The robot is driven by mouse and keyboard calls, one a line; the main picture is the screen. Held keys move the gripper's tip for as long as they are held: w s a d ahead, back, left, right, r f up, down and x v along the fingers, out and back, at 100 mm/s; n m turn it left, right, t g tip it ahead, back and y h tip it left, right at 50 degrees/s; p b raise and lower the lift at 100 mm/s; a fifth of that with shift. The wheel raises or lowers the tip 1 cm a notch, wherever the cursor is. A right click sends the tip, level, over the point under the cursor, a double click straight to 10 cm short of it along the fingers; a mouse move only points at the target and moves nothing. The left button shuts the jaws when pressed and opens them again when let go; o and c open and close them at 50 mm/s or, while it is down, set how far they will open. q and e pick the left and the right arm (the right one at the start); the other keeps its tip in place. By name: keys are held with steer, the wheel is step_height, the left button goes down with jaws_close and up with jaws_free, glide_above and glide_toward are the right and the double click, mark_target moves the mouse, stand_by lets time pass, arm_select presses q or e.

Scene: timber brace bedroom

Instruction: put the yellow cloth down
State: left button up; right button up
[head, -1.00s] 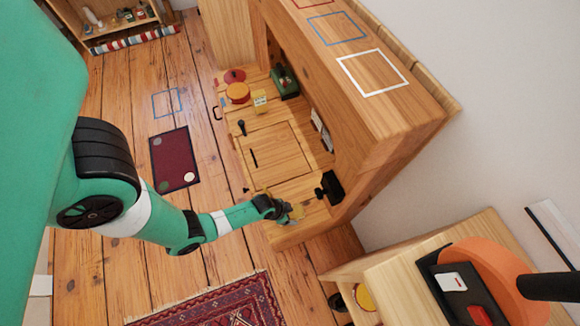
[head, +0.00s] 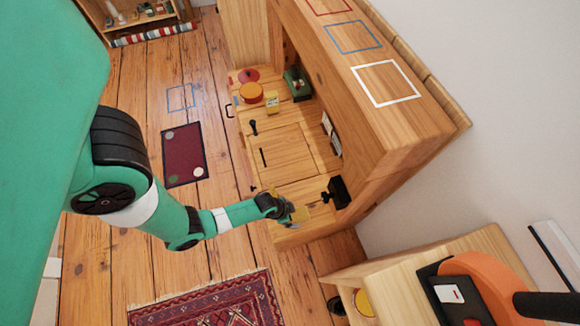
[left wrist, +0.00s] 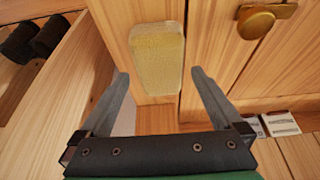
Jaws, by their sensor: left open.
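The yellow cloth (left wrist: 157,60) is a flat, pale yellow rounded rectangle. In the left wrist view it lies against a light wooden surface, beyond and between the fingertips. My left gripper (left wrist: 160,82) is open, with a finger to each side of the cloth's lower end and no grip on it visible. In the head view my left gripper (head: 288,211) is over the near end of the low wooden unit (head: 282,155); the cloth is small there and partly hidden by the gripper. My right gripper is not in view.
Dark rolled items (left wrist: 40,38) lie at upper left. A black object (head: 337,191) stands right of the gripper.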

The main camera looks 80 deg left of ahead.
arm_select(q)
steer(key=p+v, duration=0.4)
steer(key=v, duration=0.4)
steer(key=shift+r, duration=0.15)
steer(key=shift+s+r, duration=0.2)
steer(key=shift+r, duration=0.15)
